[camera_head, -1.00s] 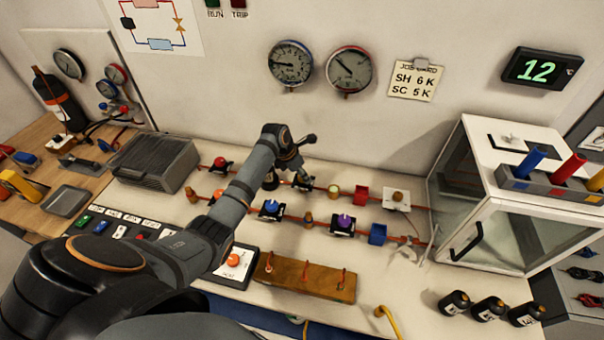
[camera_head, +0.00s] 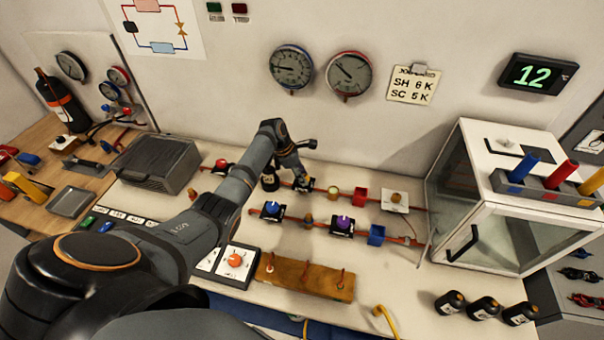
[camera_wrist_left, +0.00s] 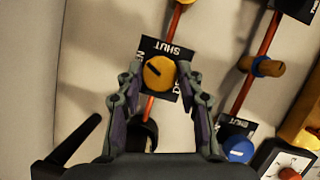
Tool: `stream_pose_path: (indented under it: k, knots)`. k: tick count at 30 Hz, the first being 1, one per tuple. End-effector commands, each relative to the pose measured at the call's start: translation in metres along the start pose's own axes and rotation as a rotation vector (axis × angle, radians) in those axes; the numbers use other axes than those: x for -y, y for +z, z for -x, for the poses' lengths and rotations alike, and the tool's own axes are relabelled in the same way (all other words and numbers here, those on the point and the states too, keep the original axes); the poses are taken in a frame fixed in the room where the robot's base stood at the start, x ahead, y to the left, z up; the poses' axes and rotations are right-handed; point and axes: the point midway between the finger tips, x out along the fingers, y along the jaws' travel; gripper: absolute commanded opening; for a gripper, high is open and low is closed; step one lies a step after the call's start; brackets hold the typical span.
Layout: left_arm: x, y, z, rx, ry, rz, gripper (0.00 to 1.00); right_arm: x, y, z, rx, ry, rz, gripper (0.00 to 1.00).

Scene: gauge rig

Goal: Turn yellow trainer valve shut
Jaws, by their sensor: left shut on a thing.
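The yellow trainer valve (camera_wrist_left: 158,73) is a round knob with a dark line across it, on a black plate marked SHUT along one edge. The line lies slanted, not squarely at the SHUT word. My left gripper (camera_wrist_left: 160,79) has one finger on each side of the knob and is shut on it. In the head view my left gripper (camera_head: 303,179) reaches down over the valve, which it mostly hides. My right gripper is in neither view.
A blue valve (camera_head: 271,208) and a purple valve (camera_head: 343,222) sit nearer on the board. A red block (camera_head: 360,194) stands to the right. A clear-sided cabinet (camera_head: 483,206) bounds the right; a grey ribbed box (camera_head: 158,163) stands left.

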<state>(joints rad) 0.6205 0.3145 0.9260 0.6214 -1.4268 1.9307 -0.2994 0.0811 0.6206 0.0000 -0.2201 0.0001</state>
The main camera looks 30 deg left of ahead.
Motion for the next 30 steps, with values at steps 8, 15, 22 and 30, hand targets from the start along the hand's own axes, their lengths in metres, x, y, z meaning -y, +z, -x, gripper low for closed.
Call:
stream_pose_path:
  k: [8, 15, 22, 30]
  knots:
    - [-0.003, 0.0, -0.004, 0.002, -0.099, -0.24, 0.05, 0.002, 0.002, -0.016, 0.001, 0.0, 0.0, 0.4]
    - [-0.004, 0.0, -0.006, 0.002, -0.186, -0.451, 0.05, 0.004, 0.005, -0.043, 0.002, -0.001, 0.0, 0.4]
    - [-0.005, -0.001, -0.009, 0.002, -0.267, -0.652, 0.05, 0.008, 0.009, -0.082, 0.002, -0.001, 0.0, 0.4]
    - [-0.006, -0.001, -0.011, 0.001, -0.349, -0.85, 0.05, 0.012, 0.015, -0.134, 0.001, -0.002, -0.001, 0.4]
